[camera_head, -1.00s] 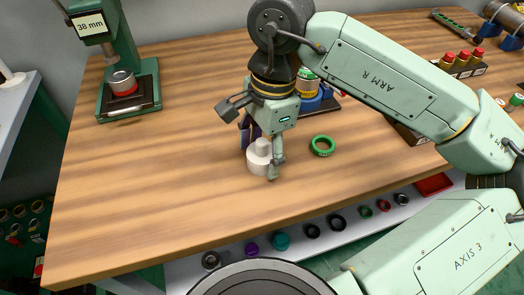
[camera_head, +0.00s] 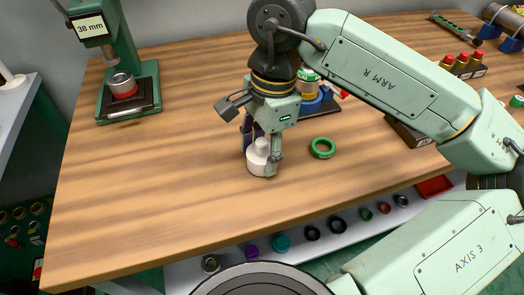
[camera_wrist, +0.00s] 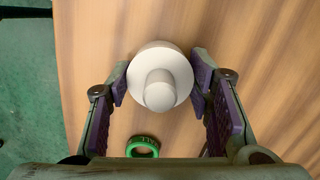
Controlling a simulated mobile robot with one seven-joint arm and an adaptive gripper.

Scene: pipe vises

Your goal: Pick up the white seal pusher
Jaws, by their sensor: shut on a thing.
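The white seal pusher (camera_head: 258,163) is a round white disc with a narrower knob on top. It is upright on the wooden bench top, near its front edge. My gripper (camera_head: 261,155) is around it from above and shut on it. In the wrist view, the purple pads of my gripper (camera_wrist: 159,82) are on either side of the pusher (camera_wrist: 160,88), at its wide disc. I cannot see a clear gap under the pusher.
A green ring (camera_head: 322,148) lies just right of the pusher. A press marked 38 mm (camera_head: 117,62) stands at the back left. A dark rack with red-topped items (camera_head: 465,67) is at the right. Several rings lie on a shelf (camera_head: 187,275) below.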

